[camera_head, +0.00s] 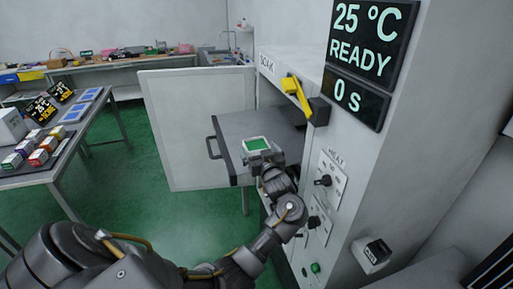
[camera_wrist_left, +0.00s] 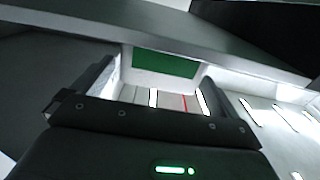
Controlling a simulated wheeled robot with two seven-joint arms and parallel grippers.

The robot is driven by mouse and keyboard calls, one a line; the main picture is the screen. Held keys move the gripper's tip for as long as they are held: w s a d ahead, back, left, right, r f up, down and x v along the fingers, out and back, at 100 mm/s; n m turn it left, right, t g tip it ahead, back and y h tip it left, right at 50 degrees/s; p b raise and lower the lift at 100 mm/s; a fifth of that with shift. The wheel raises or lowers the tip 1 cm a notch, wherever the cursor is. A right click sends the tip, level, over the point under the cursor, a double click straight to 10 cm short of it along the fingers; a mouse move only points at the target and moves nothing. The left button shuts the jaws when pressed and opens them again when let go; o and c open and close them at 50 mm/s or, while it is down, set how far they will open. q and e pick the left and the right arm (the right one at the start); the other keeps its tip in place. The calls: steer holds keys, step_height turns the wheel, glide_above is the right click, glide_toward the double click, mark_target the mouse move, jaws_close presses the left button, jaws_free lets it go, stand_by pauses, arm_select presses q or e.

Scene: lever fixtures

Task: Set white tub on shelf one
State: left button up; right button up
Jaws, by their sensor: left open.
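The white tub (camera_head: 258,151), with a green patch on top, is at the front right of a dark grey pulled-out shelf (camera_head: 232,128) in the head view. My left gripper (camera_head: 264,162) is right at the tub, on its near side. In the left wrist view the tub (camera_wrist_left: 192,69) shows its green patch between the two spread fingers of my left gripper (camera_wrist_left: 157,92). The jaws are open. Finger contact and the tub's underside cannot be made out. No shelf number is readable. My right gripper is not in view.
The white cabinet door (camera_head: 190,110) stands open to the left. A yellow lever (camera_head: 297,95) sticks out above the shelf. A display (camera_head: 368,40) reads 25 °C READY, 0 S. A side table (camera_head: 62,150) with small boxes stands left; green floor lies between.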

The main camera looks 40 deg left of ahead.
arm_select(q)
steer(key=b+v, duration=0.1)
steer(key=v, duration=0.7)
steer(key=shift+s+d, duration=0.15)
steer(key=shift+d, duration=0.1)
